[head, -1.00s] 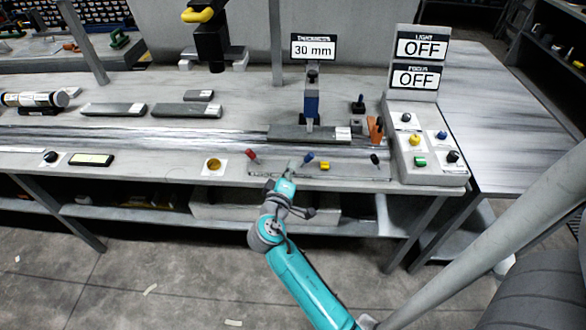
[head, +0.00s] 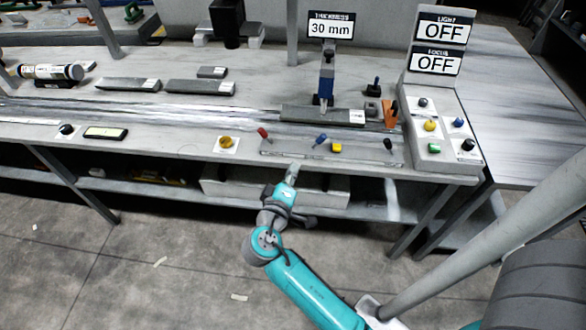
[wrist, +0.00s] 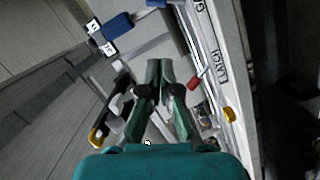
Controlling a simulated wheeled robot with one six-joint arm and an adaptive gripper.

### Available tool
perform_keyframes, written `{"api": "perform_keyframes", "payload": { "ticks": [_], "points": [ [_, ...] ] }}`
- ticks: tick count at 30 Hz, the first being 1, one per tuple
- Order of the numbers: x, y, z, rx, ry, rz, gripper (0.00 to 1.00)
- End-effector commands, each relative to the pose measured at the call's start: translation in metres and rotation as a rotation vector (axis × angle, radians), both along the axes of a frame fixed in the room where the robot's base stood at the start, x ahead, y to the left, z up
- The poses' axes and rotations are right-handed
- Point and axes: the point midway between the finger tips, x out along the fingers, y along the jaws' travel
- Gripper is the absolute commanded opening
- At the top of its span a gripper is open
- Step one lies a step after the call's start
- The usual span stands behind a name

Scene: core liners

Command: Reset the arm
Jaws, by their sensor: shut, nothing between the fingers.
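My arm is teal and reaches up from the bottom of the head view. My gripper (head: 293,170) is in front of the bench's front edge, below the control strip (head: 350,151), and touches nothing that I can see. In the wrist view its two fingers (wrist: 159,66) are closed together at the tips with nothing between them.
The bench (head: 180,138) carries a red lever (head: 263,134), a blue lever (head: 319,139), a yellow button (head: 336,148) and a yellow knob (head: 226,142). A control box (head: 436,125) with OFF signs stands at right. A shelf (head: 140,188) runs below. Open floor lies in front.

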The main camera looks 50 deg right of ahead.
Motion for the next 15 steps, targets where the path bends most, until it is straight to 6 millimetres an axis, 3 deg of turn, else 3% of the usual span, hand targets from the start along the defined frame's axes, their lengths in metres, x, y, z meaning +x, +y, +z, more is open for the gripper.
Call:
{"api": "perform_keyframes", "payload": {
  "ticks": [11,15],
  "points": [
    [-0.001,0.0,-0.001,0.002,0.002,0.004,0.0],
    [-0.008,0.005,-0.018,0.029,0.022,0.058,0.0]
  ]
}}
